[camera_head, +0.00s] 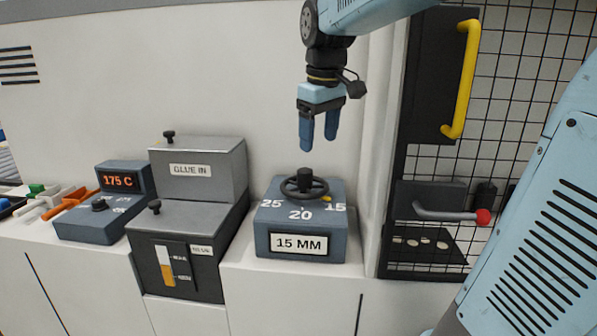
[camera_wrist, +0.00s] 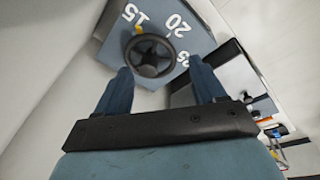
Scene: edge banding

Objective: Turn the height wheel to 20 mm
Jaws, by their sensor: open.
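The height wheel (camera_head: 304,185) is a dark handwheel with a central knob on top of a blue-grey box (camera_head: 268,238). The box top carries the marks 25, 20 and 15, and its front plate (camera_head: 299,243) reads 15 MM. In the wrist view a yellow pointer (camera_wrist: 138,28) at the rim of the wheel (camera_wrist: 165,53) is by the 15 mark. My gripper (camera_head: 319,143) is open and empty, fingers down, above the wheel and apart from it. In the wrist view the wheel lies between and beyond the fingertips (camera_wrist: 160,65).
A grey GLUE IN unit (camera_head: 205,185) stands left of the box, with a 175 C display unit (camera_head: 120,181) farther left. At right are a dark panel with a yellow handle (camera_head: 461,80), a red-tipped lever (camera_head: 450,214) and a wire grid.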

